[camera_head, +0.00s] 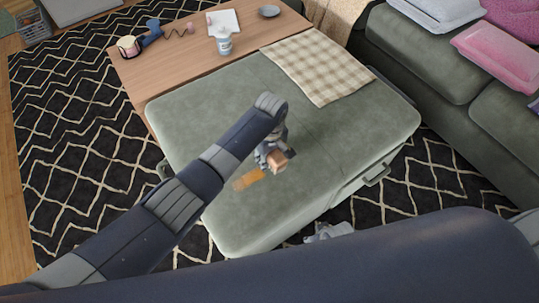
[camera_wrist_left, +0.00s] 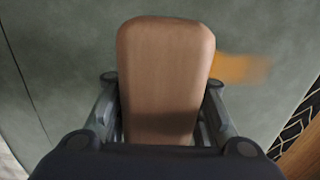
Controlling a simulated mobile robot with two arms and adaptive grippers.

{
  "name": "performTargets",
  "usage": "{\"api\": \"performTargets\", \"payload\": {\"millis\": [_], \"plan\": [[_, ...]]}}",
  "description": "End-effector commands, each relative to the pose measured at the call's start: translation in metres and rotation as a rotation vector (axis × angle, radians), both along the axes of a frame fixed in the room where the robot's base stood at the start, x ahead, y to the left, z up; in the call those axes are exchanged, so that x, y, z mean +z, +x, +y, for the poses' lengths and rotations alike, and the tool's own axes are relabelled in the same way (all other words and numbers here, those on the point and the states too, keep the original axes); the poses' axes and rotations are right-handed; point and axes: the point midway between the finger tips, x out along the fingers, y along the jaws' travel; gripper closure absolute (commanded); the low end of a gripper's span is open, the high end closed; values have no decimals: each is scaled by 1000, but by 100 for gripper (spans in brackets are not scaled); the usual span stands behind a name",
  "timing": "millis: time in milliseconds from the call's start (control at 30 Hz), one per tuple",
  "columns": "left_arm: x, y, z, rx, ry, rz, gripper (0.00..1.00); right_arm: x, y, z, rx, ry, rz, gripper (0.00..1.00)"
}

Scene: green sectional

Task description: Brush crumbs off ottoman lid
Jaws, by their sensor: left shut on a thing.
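The ottoman lid (camera_head: 350,135) is a wide grey-green padded top; it fills most of the left wrist view (camera_wrist_left: 65,60). My left gripper (camera_head: 271,152) is over the lid's middle, shut on a brush with a smooth wooden back (camera_head: 279,161). The brush back (camera_wrist_left: 165,75) also shows large between the fingers in the left wrist view; its bristles are hidden, and I cannot tell whether they touch the lid. A blurred orange-brown crumb patch (camera_head: 249,179) lies on the lid just beside the brush, and in the left wrist view (camera_wrist_left: 240,68). My right gripper is not seen.
A checked cloth (camera_head: 318,68) covers the lid's far right corner. A wooden table (camera_head: 180,60) adjoins behind, with a white bottle (camera_head: 223,40), a small dish (camera_head: 269,12) and a blue device (camera_head: 152,30). A green sofa (camera_head: 420,50) stands right. My dark arm crosses the foreground.

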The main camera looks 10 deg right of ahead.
Motion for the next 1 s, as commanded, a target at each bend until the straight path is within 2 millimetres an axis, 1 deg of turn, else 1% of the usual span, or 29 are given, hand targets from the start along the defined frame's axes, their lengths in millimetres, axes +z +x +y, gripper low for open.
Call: {"api": "performTargets", "payload": {"millis": [33,200,467,600,700,933,967,1000], "plan": [[-6,-18,-16,-23,-12,22,100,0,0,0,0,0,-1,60],[-6,-18,-16,-22,-12,22,100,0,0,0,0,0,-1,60],[-7,-10,-5,-21,-12,22,100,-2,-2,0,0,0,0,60],[-8,-4,1,-20,-14,21,100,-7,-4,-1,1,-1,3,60],[-8,-4,1,-20,-15,21,100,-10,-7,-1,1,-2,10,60],[-8,1,3,-17,-15,19,100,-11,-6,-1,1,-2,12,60],[-8,3,4,-17,-15,19,100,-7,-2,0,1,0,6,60],[-8,5,5,-17,-15,19,100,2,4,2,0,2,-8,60]]}}
